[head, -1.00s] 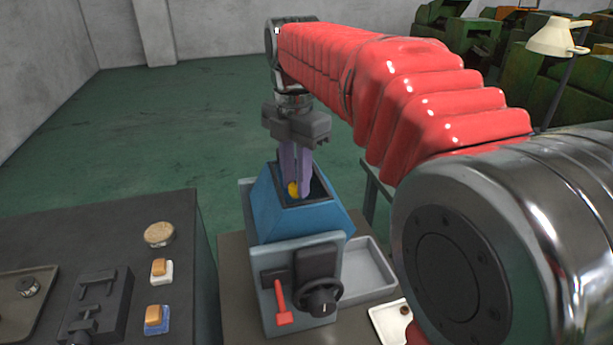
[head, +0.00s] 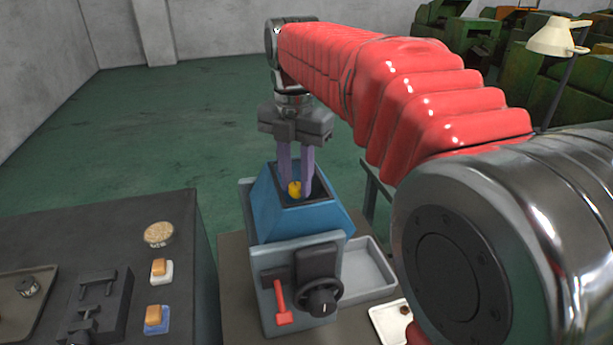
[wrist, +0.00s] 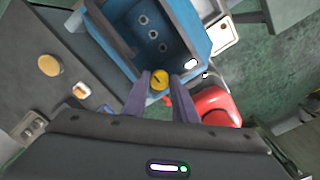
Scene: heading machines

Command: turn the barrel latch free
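The barrel latch appears to be the small round yellow piece (head: 294,188) inside the top opening of the blue machine housing (head: 310,220). In the wrist view the yellow piece (wrist: 160,79) shows a dark line across its face. My gripper (head: 297,191) points down into the opening, with its two purple fingers apart on either side of the yellow piece. In the wrist view the fingertips (wrist: 164,76) flank it, and a gap seems to show on the right side. The housing's near wall hides the lower part of the opening in the head view.
A red lever (head: 281,303) and a black dial (head: 318,300) are on the machine's grey front. A grey tray (head: 368,272) lies to the right. A dark bench (head: 110,225) with orange-topped blocks (head: 158,268) stands at left.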

